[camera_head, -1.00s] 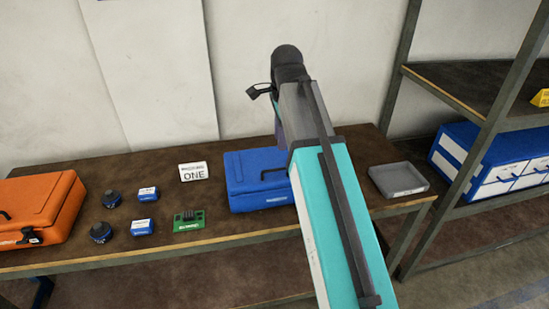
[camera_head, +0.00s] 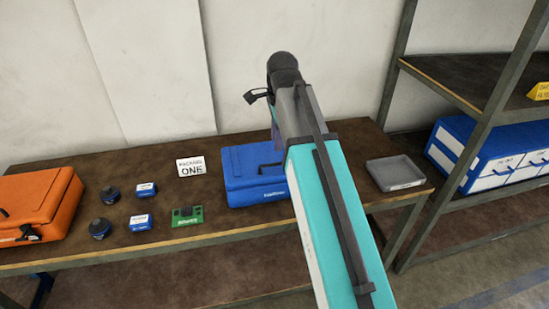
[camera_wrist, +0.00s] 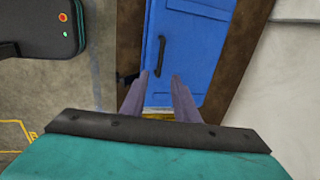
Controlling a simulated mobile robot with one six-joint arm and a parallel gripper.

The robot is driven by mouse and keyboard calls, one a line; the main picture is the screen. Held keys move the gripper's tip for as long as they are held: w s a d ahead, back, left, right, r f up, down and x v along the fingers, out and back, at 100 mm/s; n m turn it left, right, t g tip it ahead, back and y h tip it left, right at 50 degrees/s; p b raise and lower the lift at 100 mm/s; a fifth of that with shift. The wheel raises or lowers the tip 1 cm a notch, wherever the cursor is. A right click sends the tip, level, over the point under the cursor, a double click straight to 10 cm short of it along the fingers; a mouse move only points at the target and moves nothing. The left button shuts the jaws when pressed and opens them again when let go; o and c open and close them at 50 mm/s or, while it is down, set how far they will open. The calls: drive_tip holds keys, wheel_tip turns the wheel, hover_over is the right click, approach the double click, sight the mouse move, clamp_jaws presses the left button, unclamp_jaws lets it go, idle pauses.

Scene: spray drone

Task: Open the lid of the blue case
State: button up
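The blue case (camera_head: 247,177) lies on the wooden table with its lid shut. Its right part is hidden behind my arm in the head view. In the wrist view the case (camera_wrist: 187,55) shows its blue top with a dark handle (camera_wrist: 161,54) on it.
An orange case (camera_head: 38,205) stands at the table's left. A grey tray (camera_head: 396,173) lies right; a shelf with blue drawers (camera_head: 492,157) stands beyond.

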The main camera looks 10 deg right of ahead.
drive_tip(key=p, duration=0.2)
hover_over(275, 173)
drive_tip(key=shift+d+f, duration=0.1)
drive_tip(key=shift+f, duration=4.95)
clamp_jaws()
